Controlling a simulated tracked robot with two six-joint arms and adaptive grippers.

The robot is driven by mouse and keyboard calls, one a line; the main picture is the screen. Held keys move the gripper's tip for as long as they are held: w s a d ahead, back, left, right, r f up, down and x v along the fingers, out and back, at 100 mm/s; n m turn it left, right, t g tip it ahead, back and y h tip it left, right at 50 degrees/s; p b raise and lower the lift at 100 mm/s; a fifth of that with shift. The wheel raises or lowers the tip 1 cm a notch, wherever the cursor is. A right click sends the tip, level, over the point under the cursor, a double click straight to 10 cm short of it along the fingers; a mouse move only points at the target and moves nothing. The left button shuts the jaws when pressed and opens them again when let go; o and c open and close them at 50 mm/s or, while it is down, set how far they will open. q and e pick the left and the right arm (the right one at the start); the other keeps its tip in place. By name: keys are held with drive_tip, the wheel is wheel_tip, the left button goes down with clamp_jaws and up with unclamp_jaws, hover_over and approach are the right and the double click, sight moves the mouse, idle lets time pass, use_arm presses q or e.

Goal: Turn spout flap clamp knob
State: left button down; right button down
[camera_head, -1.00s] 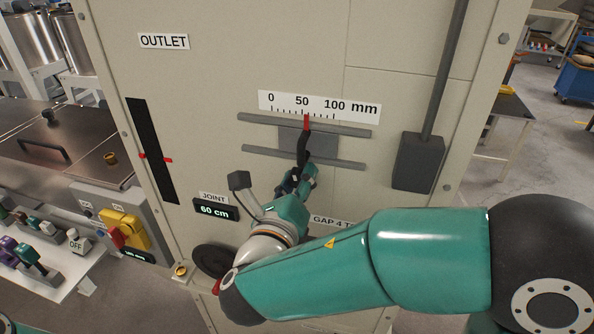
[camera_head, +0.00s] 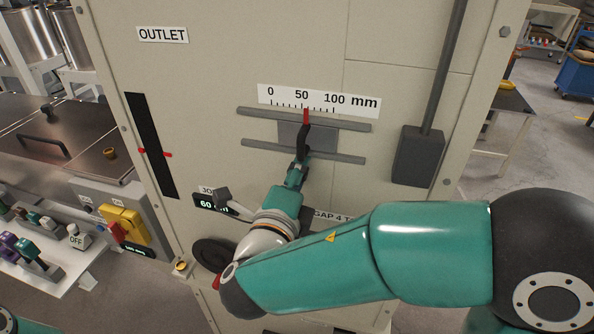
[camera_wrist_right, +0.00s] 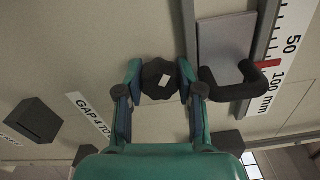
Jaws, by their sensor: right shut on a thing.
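The black faceted clamp knob (camera_wrist_right: 158,80) sits between the fingers of my right gripper (camera_wrist_right: 160,72) in the right wrist view. My right gripper (camera_head: 299,168) is shut on it. In the head view the gripper reaches up to the panel just below the lower rail and mostly hides the knob. Beside the knob is the flap slide's black bent handle (camera_head: 303,142), which also shows in the wrist view (camera_wrist_right: 232,88). Its red pointer (camera_head: 306,116) stands slightly past 50 on the mm scale (camera_head: 318,101). My left gripper is out of view.
A grey box with a conduit (camera_head: 418,157) stands out from the panel at right. A black slot with a red marker (camera_head: 150,145) is at left. A control box with a yellow-and-red switch (camera_head: 124,226) stands lower left. The JOINT display (camera_head: 206,204) is partly covered.

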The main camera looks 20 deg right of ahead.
drive_tip(key=shift+r, duration=0.1)
drive_tip(key=n, duration=0.8)
drive_tip(key=c, duration=0.7)
unclamp_jaws()
drive_tip(key=shift+w, duration=0.1)
drive_tip(key=shift+o, duration=0.2)
